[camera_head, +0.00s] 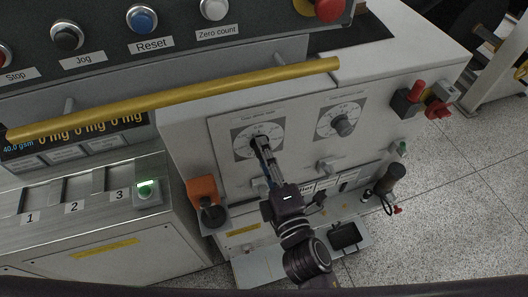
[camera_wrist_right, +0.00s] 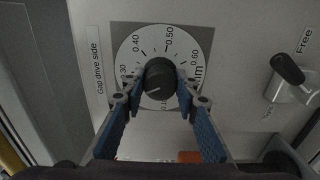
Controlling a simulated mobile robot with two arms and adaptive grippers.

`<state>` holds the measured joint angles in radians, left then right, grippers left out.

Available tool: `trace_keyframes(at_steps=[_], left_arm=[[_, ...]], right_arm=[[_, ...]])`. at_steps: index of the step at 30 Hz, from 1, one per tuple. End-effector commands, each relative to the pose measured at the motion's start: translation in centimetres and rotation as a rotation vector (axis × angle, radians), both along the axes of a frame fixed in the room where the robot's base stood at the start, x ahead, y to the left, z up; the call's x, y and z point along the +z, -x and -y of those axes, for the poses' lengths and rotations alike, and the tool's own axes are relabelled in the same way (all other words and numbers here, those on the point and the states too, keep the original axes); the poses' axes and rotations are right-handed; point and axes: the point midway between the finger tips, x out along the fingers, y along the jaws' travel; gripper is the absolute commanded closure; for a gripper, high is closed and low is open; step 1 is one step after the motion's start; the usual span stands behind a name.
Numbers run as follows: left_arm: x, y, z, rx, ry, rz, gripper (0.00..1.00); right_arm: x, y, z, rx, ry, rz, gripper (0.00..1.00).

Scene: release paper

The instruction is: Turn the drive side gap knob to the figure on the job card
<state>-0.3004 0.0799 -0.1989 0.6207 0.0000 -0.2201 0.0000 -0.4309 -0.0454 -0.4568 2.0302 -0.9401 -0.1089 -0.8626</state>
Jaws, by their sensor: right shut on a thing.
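The drive side gap knob (camera_wrist_right: 160,72) is a black round knob on a white dial (camera_wrist_right: 128,50) beside the label "Gap drive side" in the right wrist view. Figures 0.30, 0.40, 0.50 and 0.60 are legible around it. A pale mark on the knob's face points to the lower left, away from these upper figures. My right gripper (camera_head: 262,150) is shut on the knob, with a blue-padded finger on each side in the wrist view (camera_wrist_right: 158,92). In the head view the fingers partly cover this left dial (camera_head: 243,136). I cannot make out a job card. My left gripper is not in view.
A second dial with a dark knob (camera_head: 342,125) sits to the right on the same panel. A yellow rail (camera_head: 190,92) runs above the panel. An orange block (camera_head: 203,188) and a lever labelled "Free" (camera_wrist_right: 287,70) stand close by.

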Motion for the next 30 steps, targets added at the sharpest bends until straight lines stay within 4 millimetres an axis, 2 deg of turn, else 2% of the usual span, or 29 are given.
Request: trace_keyframes(at_steps=[18, 30], left_arm=[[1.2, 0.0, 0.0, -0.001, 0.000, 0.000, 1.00], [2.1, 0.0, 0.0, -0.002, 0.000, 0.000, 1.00]], right_arm=[[0.0, 0.0, 0.1, -0.003, -0.548, -0.181, 0.96], [-0.1, 0.0, 0.0, -0.002, -0.786, -0.258, 0.96]])
